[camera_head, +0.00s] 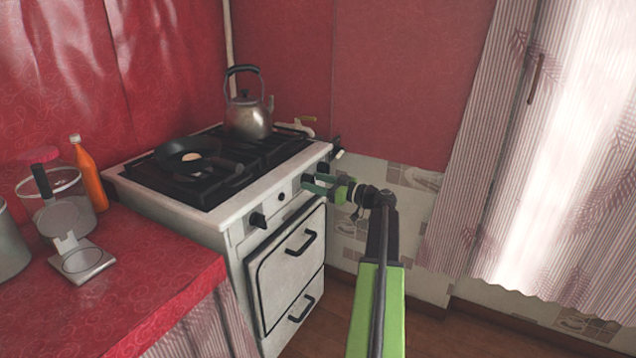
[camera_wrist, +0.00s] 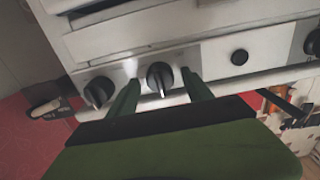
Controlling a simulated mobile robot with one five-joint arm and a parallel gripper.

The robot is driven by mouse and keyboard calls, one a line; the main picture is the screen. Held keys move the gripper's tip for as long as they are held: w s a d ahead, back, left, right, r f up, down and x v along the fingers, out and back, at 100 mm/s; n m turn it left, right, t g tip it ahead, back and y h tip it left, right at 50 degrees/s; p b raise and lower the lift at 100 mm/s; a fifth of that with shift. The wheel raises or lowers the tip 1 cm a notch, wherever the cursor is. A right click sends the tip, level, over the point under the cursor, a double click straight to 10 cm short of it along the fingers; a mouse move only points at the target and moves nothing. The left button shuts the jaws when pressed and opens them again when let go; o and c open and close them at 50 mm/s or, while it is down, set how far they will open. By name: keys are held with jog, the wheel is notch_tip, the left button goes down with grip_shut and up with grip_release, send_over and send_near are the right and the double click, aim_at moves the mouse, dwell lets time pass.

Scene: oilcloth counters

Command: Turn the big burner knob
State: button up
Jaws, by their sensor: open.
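The white stove (camera_head: 215,215) has a row of black knobs along its front panel. In the wrist view, one black knob (camera_wrist: 160,76) lies between my gripper's (camera_wrist: 160,80) two green fingers, which are open on either side of it. I cannot tell whether either finger touches it. Another black knob (camera_wrist: 97,92) is just left of the left finger. A small round black knob (camera_wrist: 240,57) is to the right, and a further knob (camera_wrist: 312,42) is at the right edge. In the head view, my gripper (camera_head: 312,185) is at the panel's right end and partly hides the knobs there; the left-end knob (camera_head: 257,219) is clear.
A kettle (camera_head: 248,118) and a black pan (camera_head: 185,156) stand on the stove top. Oven door handles (camera_head: 300,243) stick out below the panel. The red counter (camera_head: 130,290) adjoins the stove at left, with an orange bottle (camera_head: 88,175). The floor right of the stove looks clear.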

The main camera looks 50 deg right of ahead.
jog(key=shift+c, duration=0.5)
grip_shut()
jog(key=shift+d, duration=0.25)
jog(key=shift+a+m, duration=0.15)
jog(key=shift+m, duration=0.15)
jog(key=shift+s+a+m, duration=0.1)
jog(key=shift+m, duration=13)
